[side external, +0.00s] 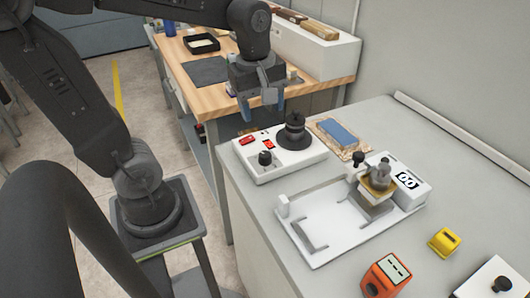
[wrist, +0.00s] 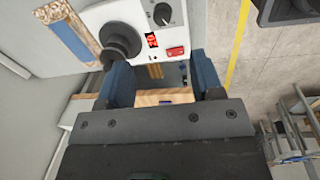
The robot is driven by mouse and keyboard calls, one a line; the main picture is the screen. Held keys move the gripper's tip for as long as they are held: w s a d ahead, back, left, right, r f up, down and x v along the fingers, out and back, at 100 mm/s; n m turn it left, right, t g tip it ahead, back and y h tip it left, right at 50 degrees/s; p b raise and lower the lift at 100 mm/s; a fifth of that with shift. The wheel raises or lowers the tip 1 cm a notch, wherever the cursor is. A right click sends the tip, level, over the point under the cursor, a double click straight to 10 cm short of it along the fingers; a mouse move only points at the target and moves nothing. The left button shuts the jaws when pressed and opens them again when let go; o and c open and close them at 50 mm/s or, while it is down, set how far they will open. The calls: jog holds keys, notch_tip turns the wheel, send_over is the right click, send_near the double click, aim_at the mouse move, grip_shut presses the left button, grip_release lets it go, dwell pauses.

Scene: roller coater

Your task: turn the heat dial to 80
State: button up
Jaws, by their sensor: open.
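A white box unit (side external: 297,165) stands at the back left corner of the grey bench. It carries a black dial (side external: 265,158) with a pale pointer mark, a small red display, a red switch (side external: 246,141) and a black round piece (side external: 294,132). In the wrist view the dial (wrist: 162,14) is at the top, beyond the display (wrist: 152,40) and switch (wrist: 175,52); the display's digits are too small to read. My gripper (side external: 262,105) is open and empty, raised behind the unit. Its blue fingers (wrist: 160,65) are apart and well away from the dial.
A framed blue pad (side external: 339,136) lies right of the unit. A white coater with a tray (side external: 322,240) and a display stands in front. Orange (side external: 386,275) and yellow (side external: 444,241) devices sit nearer. A wooden table (side external: 180,70) stands behind, with a gap between it and the bench.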

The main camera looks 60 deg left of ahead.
aim_at(265, 154)
jog(key=f+n, duration=0.1)
jog(key=f, duration=0.4)
jog(key=w+a+f+n+g, duration=0.1)
jog(key=f+n, duration=0.1)
jog(key=f, duration=0.3)
jog(key=f+n, duration=0.2)
jog(key=f, duration=0.3)
jog(key=shift+w+a, duration=0.35)
jog(key=shift+r, duration=0.1)
jog(key=c, duration=0.9)
